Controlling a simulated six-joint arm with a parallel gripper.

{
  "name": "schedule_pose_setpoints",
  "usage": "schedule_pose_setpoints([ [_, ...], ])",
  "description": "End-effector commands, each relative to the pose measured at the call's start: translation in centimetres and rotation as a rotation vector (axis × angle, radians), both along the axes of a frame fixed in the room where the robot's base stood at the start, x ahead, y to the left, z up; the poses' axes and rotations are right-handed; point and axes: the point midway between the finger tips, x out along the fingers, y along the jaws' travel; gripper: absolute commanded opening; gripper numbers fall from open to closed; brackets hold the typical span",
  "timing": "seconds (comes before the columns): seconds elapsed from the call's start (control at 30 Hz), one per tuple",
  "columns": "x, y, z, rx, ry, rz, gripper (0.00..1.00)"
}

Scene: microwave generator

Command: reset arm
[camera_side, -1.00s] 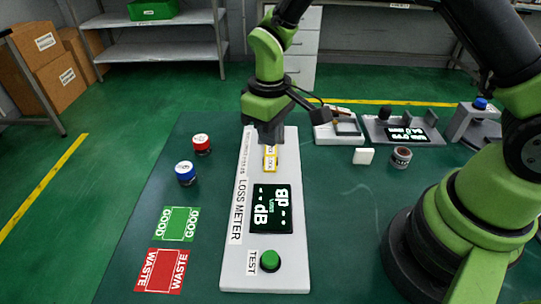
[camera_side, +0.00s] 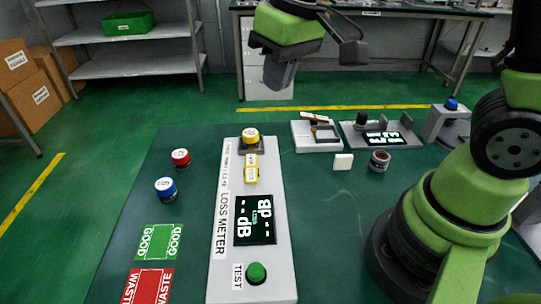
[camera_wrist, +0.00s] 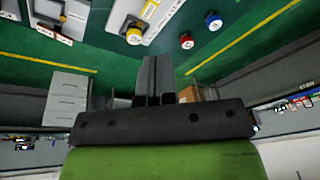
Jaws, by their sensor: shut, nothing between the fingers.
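My gripper (camera_side: 281,74) is raised high above the far end of the bench, shut and empty. In the wrist view its fingers (camera_wrist: 155,75) are pressed together with nothing between them. The loss meter (camera_side: 228,272) lies below it, a long white unit with a dark display (camera_side: 255,220) reading dashes and dB and a green TEST button (camera_side: 257,273). A yellow-ringed spool (camera_side: 250,137) sits at the meter's far end, with a yellow labelled piece (camera_side: 251,168) just in front of it. My gripper touches neither.
A red spool (camera_side: 180,158) and a blue spool (camera_side: 166,188) stand left of the meter, behind the GOOD mat (camera_side: 160,242) and WASTE mat (camera_side: 148,286). A white block (camera_side: 343,161), a dark tin (camera_side: 379,162) and several devices stand right. Open space surrounds my gripper.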

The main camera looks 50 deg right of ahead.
Motion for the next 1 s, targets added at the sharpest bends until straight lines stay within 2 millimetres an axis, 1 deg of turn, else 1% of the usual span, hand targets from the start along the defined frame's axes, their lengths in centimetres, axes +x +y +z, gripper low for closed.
schedule_pose_setpoints([
  [0.03,-1.4,-0.4,1.8,0.023,-0.043,-0.040,0.00],
  [0.1,-3.2,-0.8,3.5,0.053,-0.092,-0.090,0.00],
  [0.17,-4.9,-1.0,4.8,0.080,-0.133,-0.132,0.00],
  [0.2,-6.0,-1.2,5.4,0.099,-0.158,-0.159,0.00],
  [0.3,-8.8,-1.5,6.6,0.144,-0.224,-0.222,0.00],
  [0.4,-11.1,-1.7,7.1,0.183,-0.278,-0.273,0.00],
  [0.5,-12.7,-1.7,7.2,0.214,-0.315,-0.309,0.00],
  [0.6,-13.6,-1.7,7.2,0.232,-0.338,-0.328,0.00],
  [0.7,-13.9,-1.7,7.1,0.240,-0.346,-0.338,0.00],
  [1.0,-13.9,-1.7,7.2,0.239,-0.345,-0.335,0.00],
])
